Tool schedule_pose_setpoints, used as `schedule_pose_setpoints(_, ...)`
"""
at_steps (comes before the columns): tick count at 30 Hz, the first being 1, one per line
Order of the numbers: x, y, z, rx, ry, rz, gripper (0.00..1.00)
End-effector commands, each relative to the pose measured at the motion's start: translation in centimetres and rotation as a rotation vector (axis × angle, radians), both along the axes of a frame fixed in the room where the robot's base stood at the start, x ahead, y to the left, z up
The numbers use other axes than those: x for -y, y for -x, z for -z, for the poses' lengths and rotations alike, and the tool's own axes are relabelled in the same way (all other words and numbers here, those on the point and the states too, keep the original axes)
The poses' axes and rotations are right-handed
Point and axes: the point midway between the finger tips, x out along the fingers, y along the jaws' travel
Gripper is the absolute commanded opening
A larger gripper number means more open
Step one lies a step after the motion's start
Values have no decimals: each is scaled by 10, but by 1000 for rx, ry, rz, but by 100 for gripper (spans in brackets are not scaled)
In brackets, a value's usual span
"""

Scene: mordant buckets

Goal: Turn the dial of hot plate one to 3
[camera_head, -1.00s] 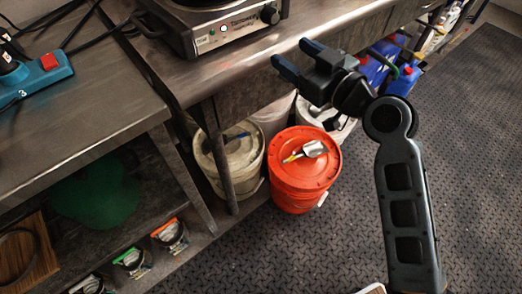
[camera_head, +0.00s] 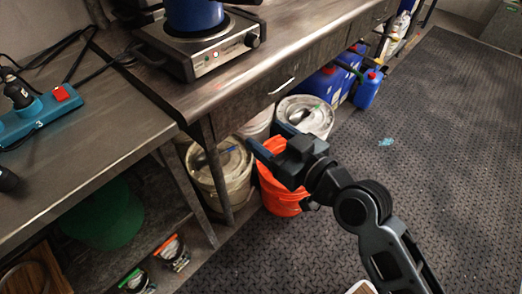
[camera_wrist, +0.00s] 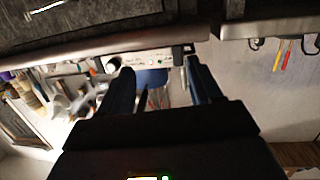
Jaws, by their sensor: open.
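A silver hot plate (camera_head: 200,62) stands on the metal bench with a blue pot (camera_head: 193,16) on it. Its black dial (camera_head: 252,40) is at the right end of the front panel; its setting is too small to read. A small label and a red light are at the panel's left; I cannot read the number. My gripper (camera_head: 267,138) is open and empty, below and in front of the bench edge, apart from the dial. In the wrist view, which is upside down, the panel (camera_wrist: 150,62) and dial (camera_wrist: 113,64) show beyond my open fingers (camera_wrist: 160,72).
An orange bucket (camera_head: 277,192) and a pale bucket (camera_head: 222,172) stand under the bench, with a white bucket (camera_head: 305,112) and blue jugs (camera_head: 368,90) farther right. A teal power strip (camera_head: 42,117) lies on the left bench. The patterned floor at right is mostly clear.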

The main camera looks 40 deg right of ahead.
Motion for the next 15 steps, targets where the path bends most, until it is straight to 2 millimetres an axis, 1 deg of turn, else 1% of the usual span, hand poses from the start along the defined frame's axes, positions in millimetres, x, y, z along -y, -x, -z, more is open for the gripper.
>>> schedule_pose_setpoints(1,-1,5,-1,-5,-2,4,64)
schedule_pose_setpoints(6,-1,12,1,-11,-6,15,64)
schedule_pose_setpoints(15,-1,14,1,-12,-6,18,64)
